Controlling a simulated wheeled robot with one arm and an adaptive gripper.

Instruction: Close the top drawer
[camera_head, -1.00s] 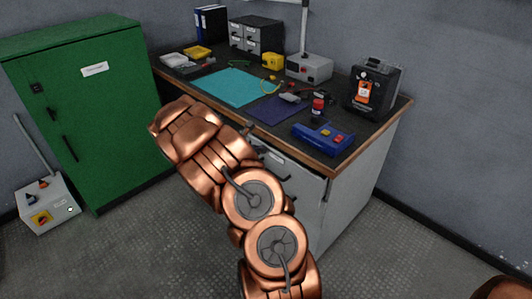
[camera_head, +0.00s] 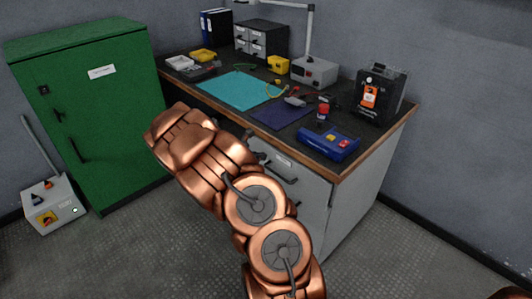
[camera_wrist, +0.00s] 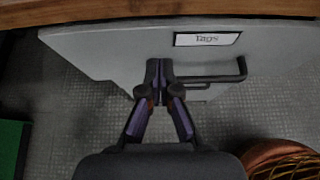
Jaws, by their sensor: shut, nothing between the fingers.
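The top drawer's grey front (camera_wrist: 110,50) shows in the wrist view just under the wooden bench edge, with a white label reading "Tags" (camera_wrist: 207,39) and a black bar handle (camera_wrist: 215,78). In the head view the labelled drawer front (camera_head: 310,180) is partly hidden by my arm. My gripper (camera_wrist: 159,65) is shut and empty, its fingertips at the drawer front, left of the label and by the left end of the handle. Whether they touch is unclear. Any gap between drawer and bench is hard to judge. My gripper is hidden in the head view.
The workbench (camera_head: 398,128) carries a teal mat (camera_head: 235,88), a blue device (camera_head: 328,143), a black charger-like unit (camera_head: 380,92) and small drawers (camera_head: 261,39). A green cabinet (camera_head: 95,115) stands left, with a grey box (camera_head: 55,205) beside it. Floor in front is clear.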

